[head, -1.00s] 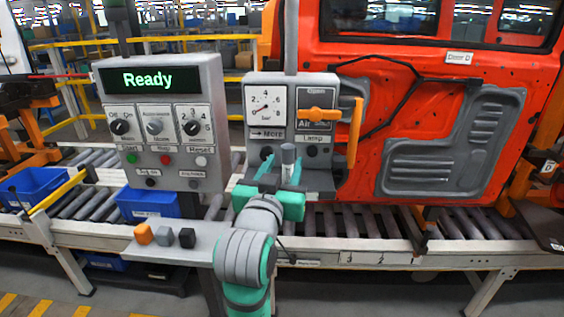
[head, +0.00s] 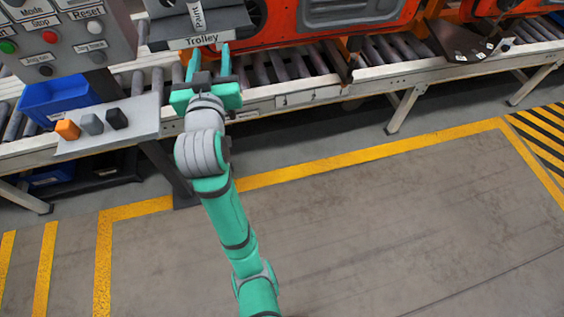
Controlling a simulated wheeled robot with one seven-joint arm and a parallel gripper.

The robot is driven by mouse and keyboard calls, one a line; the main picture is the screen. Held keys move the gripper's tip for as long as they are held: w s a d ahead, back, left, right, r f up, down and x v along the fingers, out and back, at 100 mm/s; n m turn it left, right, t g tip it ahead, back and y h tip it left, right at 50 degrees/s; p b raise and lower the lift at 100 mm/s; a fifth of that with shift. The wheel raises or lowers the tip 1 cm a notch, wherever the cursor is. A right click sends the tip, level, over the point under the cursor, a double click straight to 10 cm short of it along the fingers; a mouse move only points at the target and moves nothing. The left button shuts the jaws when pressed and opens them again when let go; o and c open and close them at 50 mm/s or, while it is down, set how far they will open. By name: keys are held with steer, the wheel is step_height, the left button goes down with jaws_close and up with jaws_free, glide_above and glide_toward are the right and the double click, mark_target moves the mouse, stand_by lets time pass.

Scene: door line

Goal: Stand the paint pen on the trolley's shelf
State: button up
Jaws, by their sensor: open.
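A white upright piece lettered "Paint" (head: 197,13), which looks like the paint pen, stands at the top edge; its upper part is cut off. It appears to stand on the trolley's dark grey shelf (head: 232,20), whose front label reads "Trolley". My gripper (head: 209,52) is open, with its two green fingers pointing up the picture. It is in front of and below the shelf label, apart from the pen, with nothing seen between the fingers.
A grey control panel (head: 70,42) stands at the left, above a small ledge with orange, grey and black blocks (head: 92,124). A blue bin (head: 58,97) sits on the roller conveyor (head: 310,97). An orange door (head: 345,12) is behind. The floor (head: 400,220) in front is clear.

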steer(key=s+d+f, duration=0.3)
steer(key=s+f, duration=0.2)
steer(key=f, duration=0.4)
steer(key=s+d+f+g, duration=0.1)
steer(key=s+d+f, duration=0.2)
steer(key=s+f, duration=0.35)
steer(key=s+d+f, duration=0.3)
steer(key=d+f, duration=0.1)
steer(key=f, duration=0.7)
steer(key=s+d+f, duration=0.1)
steer(key=s+d, duration=0.1)
steer(key=s, duration=0.7)
steer(key=s+d+f+m+g+h, duration=0.1)
steer(key=s+d+f, duration=0.1)
steer(key=s, duration=0.6)
steer(key=s+d+f+m, duration=0.1)
steer(key=s, duration=0.8)
steer(key=shift+s+d+f+h, duration=0.35)
steer(key=shift+d+f+h, duration=0.05)
